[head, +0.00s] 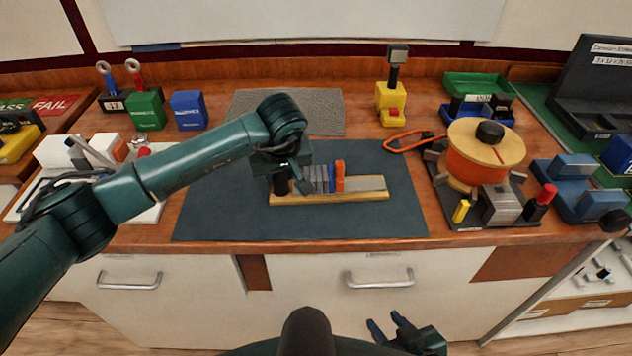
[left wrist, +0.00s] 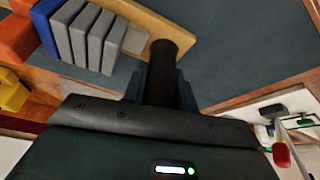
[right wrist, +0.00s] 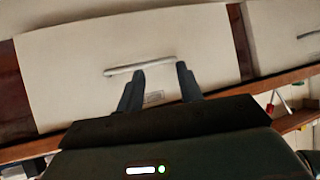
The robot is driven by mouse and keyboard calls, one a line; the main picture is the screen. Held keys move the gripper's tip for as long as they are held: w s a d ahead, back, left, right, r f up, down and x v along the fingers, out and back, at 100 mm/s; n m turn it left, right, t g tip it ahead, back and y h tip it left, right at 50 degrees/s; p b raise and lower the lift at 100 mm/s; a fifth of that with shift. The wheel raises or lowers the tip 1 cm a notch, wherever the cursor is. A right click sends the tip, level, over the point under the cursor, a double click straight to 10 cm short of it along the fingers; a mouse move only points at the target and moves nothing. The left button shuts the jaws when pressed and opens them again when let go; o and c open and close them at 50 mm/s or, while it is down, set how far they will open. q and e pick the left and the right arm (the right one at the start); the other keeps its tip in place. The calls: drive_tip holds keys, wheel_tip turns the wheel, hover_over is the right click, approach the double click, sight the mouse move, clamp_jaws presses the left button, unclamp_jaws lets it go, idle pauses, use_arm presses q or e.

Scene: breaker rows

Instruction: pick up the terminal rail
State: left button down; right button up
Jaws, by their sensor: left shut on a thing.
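The terminal rail (head: 365,196) is a long pale wooden strip with several grey blocks, a blue one and an orange one on it, and a short black post at its left end. It also shows in the left wrist view (left wrist: 140,14). It lies over the dark mat (head: 220,205); I cannot tell any gap beneath it. My left gripper (head: 284,184) is above the rail's left end, its fingers shut around the black post, partly hiding it. My right gripper (head: 388,326) is open and empty, low in front of the cabinet; its two fingers stand apart in the right wrist view (right wrist: 160,88).
An orange-and-wood spool (head: 478,165) stands among small parts to the right. An orange-handled loop (head: 405,142) lies between. A yellow block with a post (head: 391,103) stands behind. Green (head: 147,111) and blue (head: 188,110) boxes stand at back left. The mat's right part is clear.

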use_arm(q)
wheel_tip(320, 180, up, 10)
drive_tip(key=shift+r+b, duration=0.1)
drive_tip(key=shift+b, duration=0.75)
use_arm(e)
drive_tip(key=shift+a+f, duration=0.1)
drive_tip(key=shift+a, duration=0.2)
